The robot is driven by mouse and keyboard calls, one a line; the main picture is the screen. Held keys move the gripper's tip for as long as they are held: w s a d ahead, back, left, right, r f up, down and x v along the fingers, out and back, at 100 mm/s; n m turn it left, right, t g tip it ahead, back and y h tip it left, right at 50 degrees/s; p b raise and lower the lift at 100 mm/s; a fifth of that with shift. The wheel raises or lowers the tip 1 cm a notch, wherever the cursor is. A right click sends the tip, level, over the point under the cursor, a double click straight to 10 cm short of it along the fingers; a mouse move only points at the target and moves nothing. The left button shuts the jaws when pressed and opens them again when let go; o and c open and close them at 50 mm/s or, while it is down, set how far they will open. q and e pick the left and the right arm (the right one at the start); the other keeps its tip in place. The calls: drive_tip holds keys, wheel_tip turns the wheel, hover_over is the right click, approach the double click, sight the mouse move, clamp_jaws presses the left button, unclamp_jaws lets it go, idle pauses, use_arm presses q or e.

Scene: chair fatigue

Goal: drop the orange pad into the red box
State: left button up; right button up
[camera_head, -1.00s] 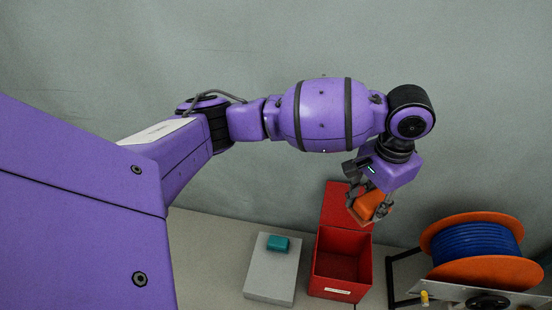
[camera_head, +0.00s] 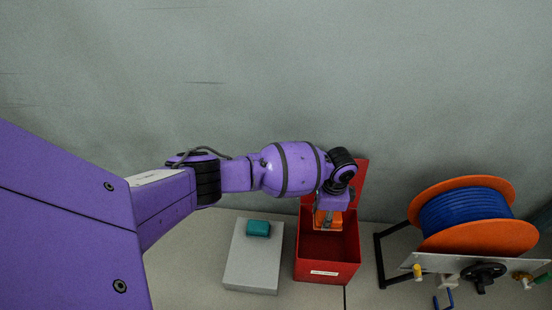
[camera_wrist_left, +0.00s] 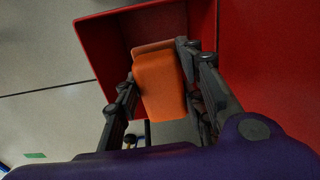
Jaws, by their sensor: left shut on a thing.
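The orange pad (camera_head: 328,219) is held by my left gripper (camera_head: 329,224) over the back part of the red box's opening. In the left wrist view the orange pad (camera_wrist_left: 163,83) sits between both fingers of the left gripper (camera_wrist_left: 160,80), which are shut on it. The red box (camera_head: 327,272) stands open on the table, its lid raised at the back. In the left wrist view the red box wall (camera_wrist_left: 90,42) surrounds the far side of the pad. I cannot tell how far the pad is above the box floor. My right gripper is not in view.
A grey block (camera_head: 252,270) with a teal pad (camera_head: 258,228) on it stands left of the box. A blue cable reel with orange flanges (camera_head: 467,212) stands on a black frame to the right. A wall rises behind.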

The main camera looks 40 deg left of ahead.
use_arm(q)
wheel_tip(320, 180, down, 4)
drive_tip(key=shift+w+d+r+b, duration=0.1)
drive_tip(key=shift+r+b, duration=0.15)
drive_tip(key=shift+b, duration=1)
drive_tip(key=shift+f+b, duration=0.5)
drive_tip(key=shift+f, duration=0.1)
drive_tip(key=o, duration=1.3)
drive_tip(key=shift+o, duration=0.8)
drive_tip(key=shift+r, duration=0.1)
wheel_tip(320, 180, up, 12)
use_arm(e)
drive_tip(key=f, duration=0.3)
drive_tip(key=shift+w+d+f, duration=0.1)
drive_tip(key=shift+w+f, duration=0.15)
